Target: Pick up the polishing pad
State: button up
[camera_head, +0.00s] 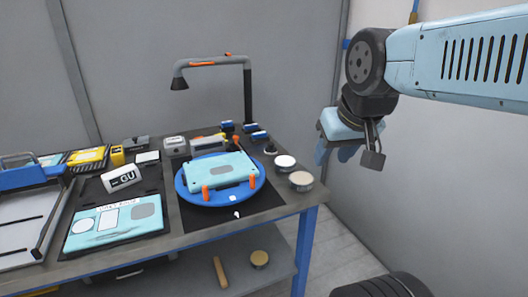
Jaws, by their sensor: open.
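Two short round pieces sit at the right end of the workbench (170,238): a white-topped one (285,162) and a tan-topped one (301,180) nearer the front corner. Another round tan piece (260,258) lies on the lower shelf. Any of these may be the polishing pad; I cannot tell which. My gripper (348,153) is open, with its jaws pointing down. It is raised to the right of the bench, apart from all the round pieces. No object shows between its fingers.
A light-blue case with orange clips (222,172) rests on a blue round plate (205,201). A black lamp post (248,95) rises at the back. Small blue-topped items stand behind the plate. A wooden cylinder (220,272) lies on the lower shelf. Walls enclose the back and right.

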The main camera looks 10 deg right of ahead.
aim_at(271, 150)
jog(key=z, duration=0.1)
jog(key=i, duration=0.95)
jog(key=u, duration=0.1)
